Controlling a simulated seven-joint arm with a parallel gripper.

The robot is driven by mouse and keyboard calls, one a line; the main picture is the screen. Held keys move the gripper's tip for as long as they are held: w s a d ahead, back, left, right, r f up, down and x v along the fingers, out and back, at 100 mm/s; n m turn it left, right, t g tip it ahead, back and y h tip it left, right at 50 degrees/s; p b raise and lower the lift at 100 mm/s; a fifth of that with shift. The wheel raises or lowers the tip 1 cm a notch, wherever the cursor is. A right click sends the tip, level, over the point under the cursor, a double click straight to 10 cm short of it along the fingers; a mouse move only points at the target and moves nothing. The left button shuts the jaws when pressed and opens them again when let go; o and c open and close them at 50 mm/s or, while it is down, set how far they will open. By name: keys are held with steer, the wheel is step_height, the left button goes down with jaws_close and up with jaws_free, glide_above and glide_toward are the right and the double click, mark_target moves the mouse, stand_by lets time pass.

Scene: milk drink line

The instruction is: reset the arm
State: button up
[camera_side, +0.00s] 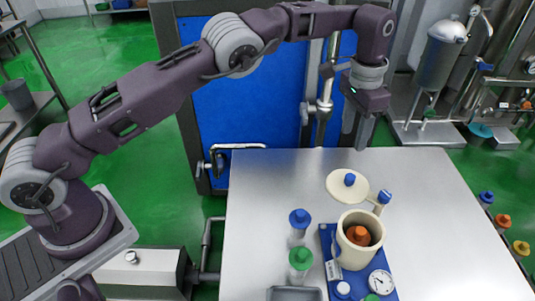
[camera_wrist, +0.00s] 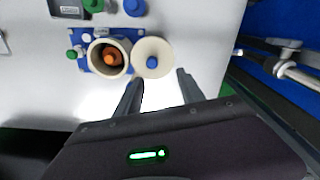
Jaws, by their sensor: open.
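My gripper (camera_side: 356,140) is open and empty, held in the air above the far part of the metal table (camera_side: 270,185). In the wrist view its two fingers (camera_wrist: 158,80) stand apart, with a round cream lid (camera_wrist: 141,63) just beyond their tips. The lid (camera_side: 338,190) has a blue knob and is apart from my gripper. A cream pot (camera_side: 351,258) stands open on a blue base, with an orange-capped item (camera_side: 358,236) inside. The pot (camera_wrist: 94,58) is left of the lid in the wrist view.
Blue-capped (camera_side: 299,219) and green-capped (camera_side: 300,260) bottles stand left of the pot. A round gauge (camera_side: 380,283) and a grey tray (camera_side: 294,294) are near the front. A blue panel (camera_side: 255,90) with pipes stands behind the table. The table's right side is clear.

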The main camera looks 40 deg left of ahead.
steer(key=s+a+r+n+t, duration=0.1)
steer(key=s+a+r, duration=0.1)
steer(key=a+r, duration=0.35)
steer(key=s+a+r+n, duration=0.1)
steer(key=s+a+r, duration=0.1)
steer(key=r, duration=0.6)
steer(key=s+a+r+n+t, duration=0.1)
steer(key=s+a+r, duration=0.1)
steer(key=s+r, duration=0.25)
steer(key=s+a+r+n, duration=0.1)
steer(key=s+a+r, duration=0.2)
steer(key=s, duration=0.3)
steer(key=s+a+f+n+t, duration=0.1)
steer(key=s+a+f, duration=0.1)
steer(key=s, duration=1)
steer(key=s+a+f+n+t, duration=0.1)
steer(key=s+f, duration=0.3)
steer(key=s, duration=0.8)
steer(key=shift+s+a+t, duration=0.15)
steer(key=shift+a+t, duration=0.35)
steer(key=shift+a, duration=0.35)
